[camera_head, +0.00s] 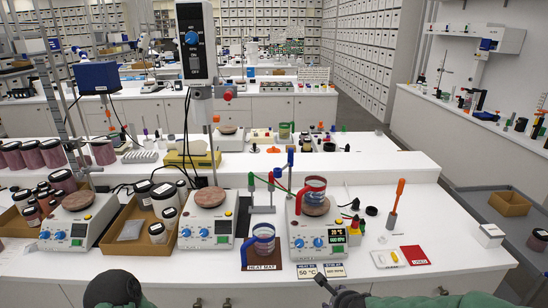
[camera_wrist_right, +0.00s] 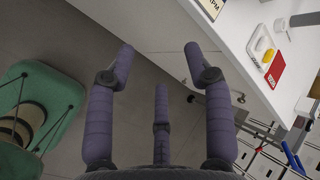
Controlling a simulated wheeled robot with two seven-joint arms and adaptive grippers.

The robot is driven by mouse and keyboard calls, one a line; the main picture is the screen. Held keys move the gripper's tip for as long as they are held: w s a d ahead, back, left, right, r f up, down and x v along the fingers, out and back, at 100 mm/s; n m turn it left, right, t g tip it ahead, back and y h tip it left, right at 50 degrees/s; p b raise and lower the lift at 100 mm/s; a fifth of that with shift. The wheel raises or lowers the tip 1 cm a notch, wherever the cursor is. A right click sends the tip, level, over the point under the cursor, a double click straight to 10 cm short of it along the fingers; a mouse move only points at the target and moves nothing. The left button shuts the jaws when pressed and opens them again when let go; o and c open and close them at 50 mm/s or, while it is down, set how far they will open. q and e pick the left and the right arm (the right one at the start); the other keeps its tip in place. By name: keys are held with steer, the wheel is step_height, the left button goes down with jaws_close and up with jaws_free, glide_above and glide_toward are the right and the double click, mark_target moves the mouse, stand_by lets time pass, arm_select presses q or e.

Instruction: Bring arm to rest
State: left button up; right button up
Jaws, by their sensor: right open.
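In the right wrist view my right gripper (camera_wrist_right: 160,55) is open, its dark fingers spread with nothing between them. It is over the floor, in front of the white bench edge. In the head view part of my right gripper (camera_head: 340,296) shows at the bottom edge, with my green arm behind it. A rounded dark and green part of mine shows at bottom left; no left fingers can be made out. A glass beaker (camera_head: 315,188) stands on the right hotplate (camera_head: 318,227). A blue-handled beaker (camera_head: 263,238) stands on the brown heat mat (camera_head: 265,262).
The bench (camera_head: 400,224) bears a middle hotplate (camera_head: 207,229), a left hotplate (camera_head: 77,224), a cardboard tray (camera_head: 133,240) with jars, and a red card (camera_head: 415,255) beside a small white tray (camera_head: 387,259). The red card also shows in the right wrist view (camera_wrist_right: 278,70). Bare floor lies before the bench.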

steer(key=s+a+f+n+g+y, duration=0.1)
steer(key=s+f+n+g, duration=0.15)
steer(key=f+n, duration=0.45)
steer(key=s+a+f+n+g, duration=0.15)
steer(key=s+f, duration=0.25)
steer(key=f, duration=0.7)
steer(key=s+a+f+n+g+y, duration=0.2)
steer(key=s+a+f+n, duration=0.3)
steer(key=s+f+n, duration=0.5)
steer(key=s+f+g, duration=0.1)
steer(key=s, duration=0.4)
steer(key=shift+a+f+g+y, duration=0.2)
steer(key=shift+g+y, duration=0.1)
steer(key=shift+y, duration=0.1)
